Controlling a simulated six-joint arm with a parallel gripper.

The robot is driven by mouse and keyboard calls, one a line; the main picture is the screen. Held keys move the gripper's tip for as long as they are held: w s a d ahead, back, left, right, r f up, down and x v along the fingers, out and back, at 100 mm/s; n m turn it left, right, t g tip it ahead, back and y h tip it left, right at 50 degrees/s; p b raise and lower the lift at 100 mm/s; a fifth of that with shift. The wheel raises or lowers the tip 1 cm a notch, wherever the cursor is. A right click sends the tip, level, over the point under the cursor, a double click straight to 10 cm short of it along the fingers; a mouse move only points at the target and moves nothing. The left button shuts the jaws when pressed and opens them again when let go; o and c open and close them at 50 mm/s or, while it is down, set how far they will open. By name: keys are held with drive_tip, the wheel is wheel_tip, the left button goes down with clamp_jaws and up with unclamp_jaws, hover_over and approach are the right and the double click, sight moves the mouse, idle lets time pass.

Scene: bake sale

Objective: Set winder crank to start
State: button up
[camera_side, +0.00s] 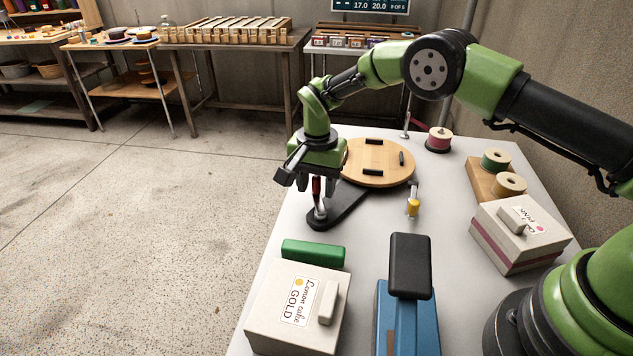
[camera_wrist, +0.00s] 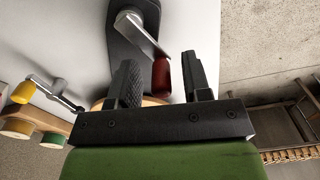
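The winder has a round wooden disc (camera_side: 375,160) with black pads and a dark base arm (camera_side: 345,205) reaching to the front left. Its crank has a metal arm (camera_wrist: 145,35) and an upright dark red handle (camera_side: 316,186); the handle also shows in the wrist view (camera_wrist: 161,76). My gripper (camera_side: 315,190) points down over the crank. In the wrist view my gripper (camera_wrist: 160,62) has its two fingers apart, with the red handle between them and gaps visible on both sides. Any start mark is not visible to me.
A yellow-handled lever (camera_side: 413,207) stands right of the base arm. A green block (camera_side: 313,252), a Gold cake box (camera_side: 270,305) and a blue device with a black top (camera_side: 410,265) are in front. A Pink box (camera_side: 500,245) and ribbon spools (camera_side: 496,160) are right.

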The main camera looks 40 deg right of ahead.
wheel_tip(320, 180, up, 10)
idle(0.6)
drive_tip(key=shift+r, duration=0.3)
wheel_tip(320, 180, up, 11)
drive_tip(key=n+t, duration=0.2)
hover_over(317, 177)
drive_tip(key=s+d, duration=0.2)
drive_tip(key=s, duration=0.2)
drive_tip(key=s+d+r+n+t+y, duration=0.1)
drive_tip(key=s+d+r+t, duration=0.1)
drive_tip(key=s+r, duration=0.5)
drive_tip(key=s+d+f+n+t+y, duration=0.1)
drive_tip(key=s+n+t, duration=0.2)
drive_tip(key=s, duration=1.4)
drive_tip(key=shift+s+d+n, duration=0.15)
drive_tip(key=shift+s+n, duration=0.05)
drive_tip(key=shift+n, duration=0.1)
